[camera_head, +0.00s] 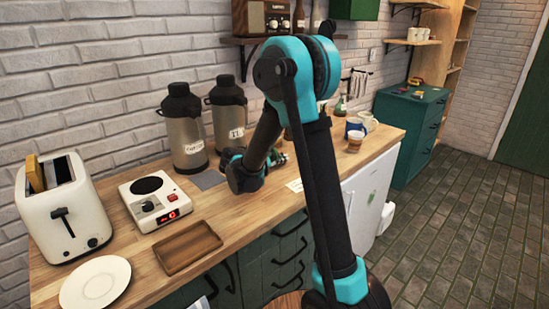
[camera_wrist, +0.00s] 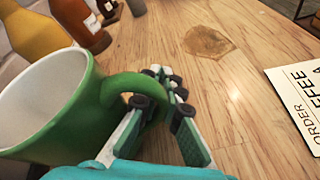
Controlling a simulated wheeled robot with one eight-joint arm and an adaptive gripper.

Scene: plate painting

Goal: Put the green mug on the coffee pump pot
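The green mug (camera_wrist: 45,105) fills the left of the wrist view, its open white inside showing. My gripper (camera_wrist: 167,82) is at its handle (camera_wrist: 122,85), with the fingers close together on either side of it; they look shut on it. In the head view my gripper (camera_head: 278,159) is low over the counter, and my arm hides most of the mug. Two grey pump pots with black tops stand against the wall. The nearer one (camera_head: 185,125) has a longer label that seems to read coffee; the other (camera_head: 228,115) has a shorter one.
A grey mat (camera_head: 208,179) lies before the pots. A white hot plate (camera_head: 155,200), toaster (camera_head: 62,212), wooden tray (camera_head: 188,246) and white plate (camera_head: 95,283) are at left. Bottles (camera_wrist: 82,24) stand beyond the mug. An order-coffee card (camera_wrist: 300,95) lies right of my gripper.

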